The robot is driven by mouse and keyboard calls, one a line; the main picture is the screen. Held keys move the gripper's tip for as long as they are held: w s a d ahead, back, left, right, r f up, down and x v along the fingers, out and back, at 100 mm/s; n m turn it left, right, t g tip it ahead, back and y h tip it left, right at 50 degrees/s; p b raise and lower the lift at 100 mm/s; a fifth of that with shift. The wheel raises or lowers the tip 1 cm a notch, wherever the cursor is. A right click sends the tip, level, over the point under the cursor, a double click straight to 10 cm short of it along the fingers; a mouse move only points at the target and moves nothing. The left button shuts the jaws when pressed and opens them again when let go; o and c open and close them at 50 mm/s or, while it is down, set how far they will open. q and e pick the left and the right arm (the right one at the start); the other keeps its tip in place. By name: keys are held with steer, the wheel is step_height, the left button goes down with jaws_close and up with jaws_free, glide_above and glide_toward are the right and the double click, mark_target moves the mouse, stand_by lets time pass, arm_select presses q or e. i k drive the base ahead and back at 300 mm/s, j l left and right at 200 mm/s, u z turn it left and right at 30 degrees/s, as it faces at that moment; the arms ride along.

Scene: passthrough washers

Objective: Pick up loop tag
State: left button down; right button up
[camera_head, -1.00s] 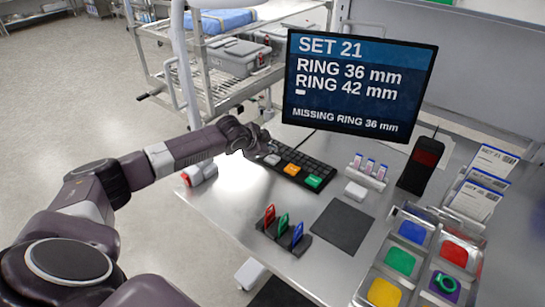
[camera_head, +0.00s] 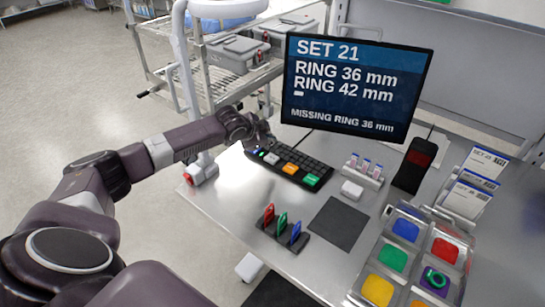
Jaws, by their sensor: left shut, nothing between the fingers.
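Three upright tags stand side by side in a black holder (camera_head: 283,240) on the table: a red tag (camera_head: 269,214), a green tag (camera_head: 282,224) and a blue tag (camera_head: 296,232). I cannot tell which of them is the loop tag. My left gripper (camera_head: 266,143) is shut and empty. It is at the left end of the black keypad (camera_head: 313,166), well behind the tags. I cannot tell whether it touches the keypad. My right gripper is out of view.
A monitor (camera_head: 357,85) reads "MISSING RING 36 mm". A dark mat (camera_head: 340,222) lies right of the tags. A tray (camera_head: 413,260) with coloured pads and a green ring (camera_head: 436,279) stands at right.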

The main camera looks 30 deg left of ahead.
mark_target(295, 234)
steer(key=k, duration=1.5)
